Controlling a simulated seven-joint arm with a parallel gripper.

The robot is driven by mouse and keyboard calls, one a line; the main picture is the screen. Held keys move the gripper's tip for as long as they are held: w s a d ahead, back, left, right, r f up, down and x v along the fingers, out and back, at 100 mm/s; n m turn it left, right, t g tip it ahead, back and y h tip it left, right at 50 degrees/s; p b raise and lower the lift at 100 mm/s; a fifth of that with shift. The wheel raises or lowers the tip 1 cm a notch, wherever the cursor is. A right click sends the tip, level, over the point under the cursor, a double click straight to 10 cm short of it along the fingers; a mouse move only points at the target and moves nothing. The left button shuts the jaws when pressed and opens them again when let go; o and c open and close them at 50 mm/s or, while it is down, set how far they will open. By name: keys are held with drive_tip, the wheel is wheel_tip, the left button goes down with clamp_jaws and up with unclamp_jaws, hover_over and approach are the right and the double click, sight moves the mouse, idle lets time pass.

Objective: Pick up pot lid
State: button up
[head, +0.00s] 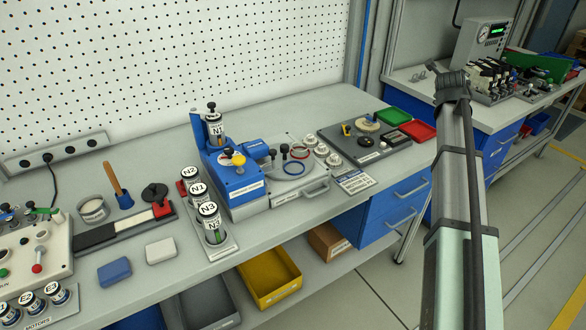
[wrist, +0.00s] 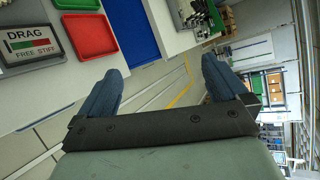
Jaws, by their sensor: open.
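A round black disc with a knob (head: 155,193) sits at the left of the bench, by a red block on a long dark plate. It looks like a lid, but I cannot be sure it is the pot lid. An open whitish round pot (head: 93,209) stands to its left. My gripper (wrist: 163,64) is open and empty in the wrist view, its two blue fingers well apart. In the head view my arm reaches up at the right, beyond the bench's right end, far from the disc and the pot. No lid shows in the wrist view.
A wood-handled tool (head: 117,184) stands between pot and disc. Labelled canisters (head: 212,222) and a blue machine (head: 238,186) stand mid-bench. Green (head: 394,117) and red (head: 418,130) trays lie at the right end, near my arm. A pegboard (head: 180,60) backs the bench.

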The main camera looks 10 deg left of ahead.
drive_tip(key=s+a+f+n+g+y, duration=0.1)
drive_tip(key=s+a, duration=0.2)
drive_tip(key=a, duration=0.9)
drive_tip(key=s+a+f+g+y, duration=0.1)
drive_tip(key=s+a+y, duration=0.15)
drive_tip(key=a, duration=0.85)
drive_tip(key=s+a+f+n+g+y, duration=0.1)
drive_tip(key=s+a+g, duration=0.15)
drive_tip(key=a, duration=0.95)
drive_tip(key=s+a+f+n+g, duration=0.1)
drive_tip(key=s+a+n+g, duration=0.1)
drive_tip(key=s+a, duration=1.3)
drive_tip(key=s+a+f+n+g, duration=0.1)
drive_tip(key=s+a+n+g, duration=0.15)
drive_tip(key=s+a, duration=1.25)
drive_tip(key=n+g+y, duration=0.1)
drive_tip(key=n+g, duration=0.3)
hover_over(152, 185)
wheel_tip(152, 185, down, 14)
drive_tip(key=shift+w+r, duration=0.1)
drive_tip(key=shift+w, duration=0.05)
drive_tip(key=shift+f, duration=2.75)
